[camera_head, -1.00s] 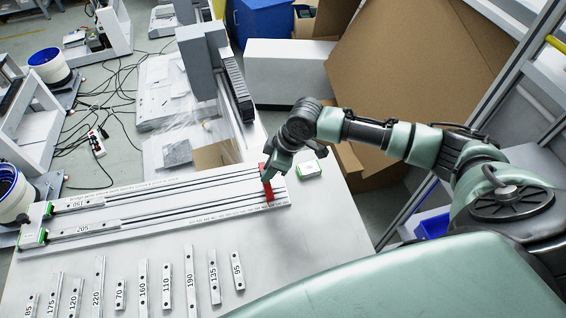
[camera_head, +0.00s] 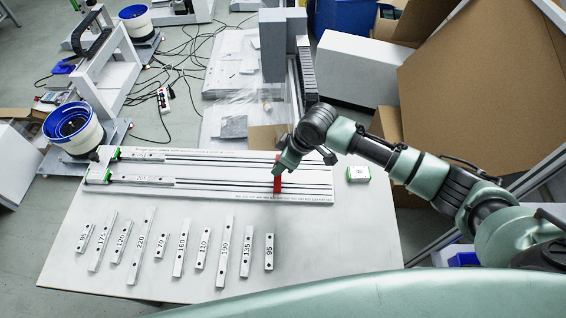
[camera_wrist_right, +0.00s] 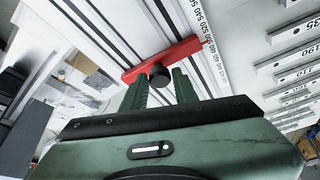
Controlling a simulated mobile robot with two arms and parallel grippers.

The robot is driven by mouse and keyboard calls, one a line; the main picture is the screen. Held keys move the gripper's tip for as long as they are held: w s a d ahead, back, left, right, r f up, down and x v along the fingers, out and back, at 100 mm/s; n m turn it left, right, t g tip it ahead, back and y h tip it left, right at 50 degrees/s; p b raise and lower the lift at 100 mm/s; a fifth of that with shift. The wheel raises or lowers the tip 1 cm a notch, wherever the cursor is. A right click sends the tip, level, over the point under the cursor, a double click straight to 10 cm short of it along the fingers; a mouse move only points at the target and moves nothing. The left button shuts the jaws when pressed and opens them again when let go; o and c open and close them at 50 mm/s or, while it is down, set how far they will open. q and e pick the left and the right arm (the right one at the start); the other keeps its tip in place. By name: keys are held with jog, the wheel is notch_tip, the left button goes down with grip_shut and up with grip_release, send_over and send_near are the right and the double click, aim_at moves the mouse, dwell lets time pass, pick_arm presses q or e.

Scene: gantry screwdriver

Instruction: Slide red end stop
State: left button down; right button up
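The red end stop (camera_head: 277,181) is a red bar lying across the long grey rail unit (camera_head: 215,193), toward its right end. My right gripper (camera_head: 281,168) is over it. In the right wrist view the red end stop (camera_wrist_right: 192,47) has a round black knob (camera_wrist_right: 158,75). The two green fingers of my right gripper (camera_wrist_right: 159,84) stand on either side of this knob and appear closed on it; contact is partly hidden. A printed scale runs along the rail edge. My left gripper is not in view.
Several labelled metal rail pieces (camera_head: 223,252) lie in a row on the front of the table (camera_head: 330,250). A small green and white box (camera_head: 358,174) stands right of the rail unit. Cardboard (camera_head: 470,90) is behind my right arm. The table's right front is clear.

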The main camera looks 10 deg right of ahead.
jog(key=shift+o, duration=1.2)
jog(key=v, duration=0.7)
jog(key=shift+r+b, duration=0.35)
jog(key=shift+d, duration=0.1)
